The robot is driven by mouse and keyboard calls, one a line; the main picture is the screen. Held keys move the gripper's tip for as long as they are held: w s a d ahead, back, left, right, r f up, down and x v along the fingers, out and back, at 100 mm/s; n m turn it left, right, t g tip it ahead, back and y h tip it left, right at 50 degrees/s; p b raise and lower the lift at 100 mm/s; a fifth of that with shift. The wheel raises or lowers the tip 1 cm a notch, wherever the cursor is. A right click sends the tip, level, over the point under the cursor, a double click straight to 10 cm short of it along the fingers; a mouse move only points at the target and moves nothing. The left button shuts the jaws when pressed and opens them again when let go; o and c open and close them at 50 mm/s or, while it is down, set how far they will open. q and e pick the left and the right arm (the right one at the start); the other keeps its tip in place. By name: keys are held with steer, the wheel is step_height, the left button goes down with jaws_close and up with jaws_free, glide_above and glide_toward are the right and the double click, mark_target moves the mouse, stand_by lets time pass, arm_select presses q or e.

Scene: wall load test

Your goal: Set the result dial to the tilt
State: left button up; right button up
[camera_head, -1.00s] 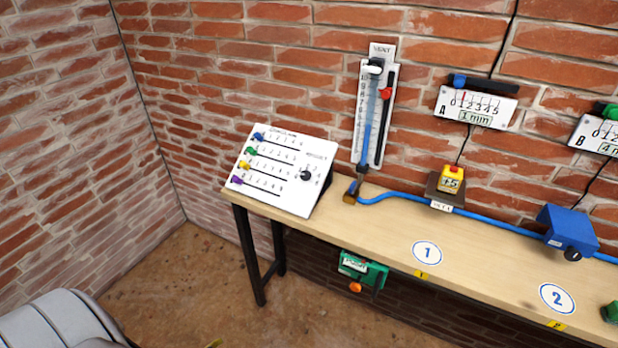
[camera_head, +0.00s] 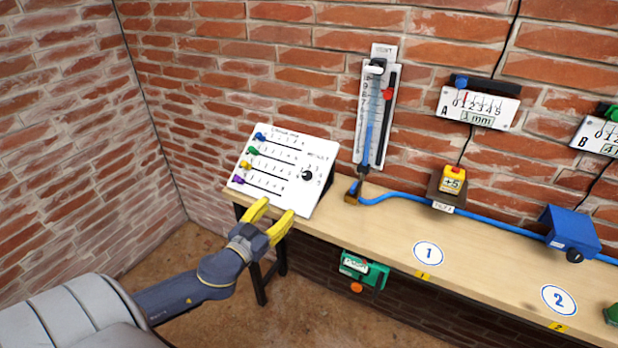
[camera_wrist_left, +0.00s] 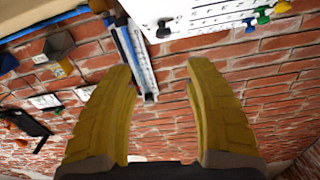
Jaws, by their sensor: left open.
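The white sloped panel (camera_head: 268,188) stands at the left end of the bench, with coloured sliders along its left side and the black result dial (camera_head: 307,175) at its right. The dial's exact setting is too small to read. In the left wrist view the dial (camera_wrist_left: 163,29) is near the top, beyond my fingers. My left gripper (camera_head: 268,221) has yellow fingers, is open and empty, and is in front of the panel's lower edge, apart from the dial. My right gripper is not in view.
A vertical gauge (camera_head: 376,110) with blue liquid hangs on the brick wall. A blue hose (camera_head: 400,196) runs along the bench (camera_head: 390,240) to a blue box (camera_head: 572,230). A yellow +5 button (camera_head: 453,180) and gauge A (camera_head: 478,105) are to the right. A green device (camera_head: 362,268) hangs under the front edge.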

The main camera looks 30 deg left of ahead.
arm_select(q)
steer(key=n, duration=0.1)
glide_toward(306, 176)
steer(key=shift+n, duration=0.3)
steer(key=shift+w+a, duration=0.15)
steer(key=shift+w, duration=2.3)
steer(key=shift+w+a, duration=0.2)
steer(key=shift+w, duration=2.25)
jaws_close()
